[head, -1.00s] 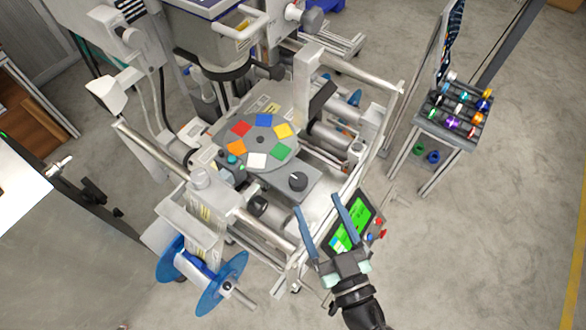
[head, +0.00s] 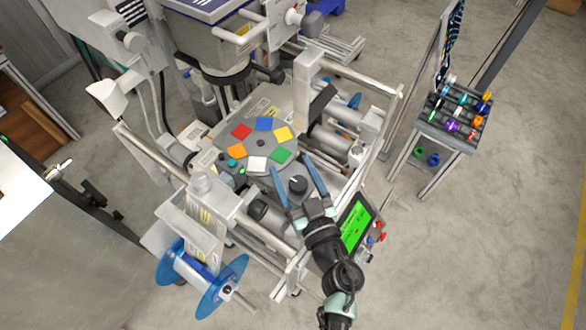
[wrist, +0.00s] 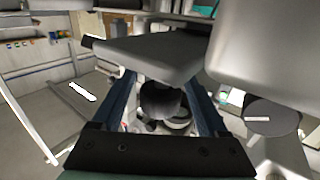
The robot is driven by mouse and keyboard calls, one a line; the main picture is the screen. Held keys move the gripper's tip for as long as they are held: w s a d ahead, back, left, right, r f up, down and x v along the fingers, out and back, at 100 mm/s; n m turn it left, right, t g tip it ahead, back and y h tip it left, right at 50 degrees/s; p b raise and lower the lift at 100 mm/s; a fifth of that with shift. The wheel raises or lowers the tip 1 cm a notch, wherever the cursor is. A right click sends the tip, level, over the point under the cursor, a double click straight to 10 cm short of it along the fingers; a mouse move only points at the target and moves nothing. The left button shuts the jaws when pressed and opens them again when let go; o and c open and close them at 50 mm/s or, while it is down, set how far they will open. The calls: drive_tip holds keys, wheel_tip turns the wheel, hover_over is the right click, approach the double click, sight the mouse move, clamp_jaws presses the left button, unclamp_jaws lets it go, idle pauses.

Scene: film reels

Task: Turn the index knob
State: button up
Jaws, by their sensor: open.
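The index knob (head: 298,185) is a dark round knob with a light pointer mark. It sits on a grey plate beside the disc of coloured squares (head: 262,143). My gripper (head: 293,173) is open, its two blue fingers on either side of the knob in the head view. I cannot tell whether the fingers touch it. In the wrist view a dark rounded part (wrist: 160,101) shows between the fingers, below a grey slab; I cannot tell for sure that it is the knob.
The machine's rails and rollers surround the disc. A screen with a green display (head: 355,226) and red buttons stands right of my arm. A blue reel (head: 222,287) is at the front left. A small rack of coloured spools (head: 455,125) stands at the right, with bare floor around it.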

drive_tip(key=shift+w, duration=0.15)
clamp_jaws()
idle(0.4)
